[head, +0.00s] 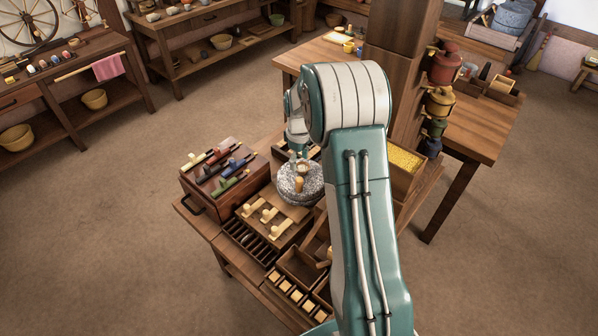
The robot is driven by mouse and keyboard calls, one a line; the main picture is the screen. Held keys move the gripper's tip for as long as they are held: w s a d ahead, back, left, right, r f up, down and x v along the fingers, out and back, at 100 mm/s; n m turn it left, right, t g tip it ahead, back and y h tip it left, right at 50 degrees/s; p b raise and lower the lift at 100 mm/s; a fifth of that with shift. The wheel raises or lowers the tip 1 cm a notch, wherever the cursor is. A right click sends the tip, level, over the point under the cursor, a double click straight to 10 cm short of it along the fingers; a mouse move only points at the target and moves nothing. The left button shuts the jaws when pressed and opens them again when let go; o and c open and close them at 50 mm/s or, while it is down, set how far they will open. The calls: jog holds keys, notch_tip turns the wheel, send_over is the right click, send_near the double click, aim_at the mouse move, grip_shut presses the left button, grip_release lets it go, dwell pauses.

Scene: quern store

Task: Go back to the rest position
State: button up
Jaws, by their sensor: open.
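My arm rises from the bottom right and bends over at its large teal and white elbow. My gripper (299,158) hangs down beyond the elbow, small in the view, just above a round grey stone quern (288,188) with a short yellowish wooden peg (299,184) on top. The gripper is open and appears empty. Its fingertips are small, and I cannot tell how near they are to the quern. The elbow and upper arm hide part of the bench right of the quern.
A wooden box (196,197) with coloured-handled tools stands left of the quern. A tray of yellow grain (404,160) and a wooden post (402,36) with hanging canisters (439,101) stand to the right. Pale wooden pieces (268,215) lie in front. Floor (120,240) is clear on the left.

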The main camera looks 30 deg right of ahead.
jog(key=shift+r, duration=0.65)
jog(key=s+a+r+m+t, duration=0.1)
jog(key=s+a+r, duration=0.45)
jog(key=r, duration=0.35)
jog(key=s+a+r+m+t, duration=0.2)
jog(key=s+a+r, duration=0.2)
jog(key=s+r, duration=0.3)
jog(key=s+a+r+m+t, duration=0.1)
jog(key=s+a+r, duration=0.1)
jog(key=s, duration=0.6)
jog(key=s+a+r+m+t, duration=0.1)
jog(key=s+a+r, duration=0.2)
jog(key=s, duration=0.6)
jog(key=shift+s+a+m+t, duration=0.15)
jog(key=shift+a+m+t, duration=0.15)
jog(key=shift+a+m, duration=0.1)
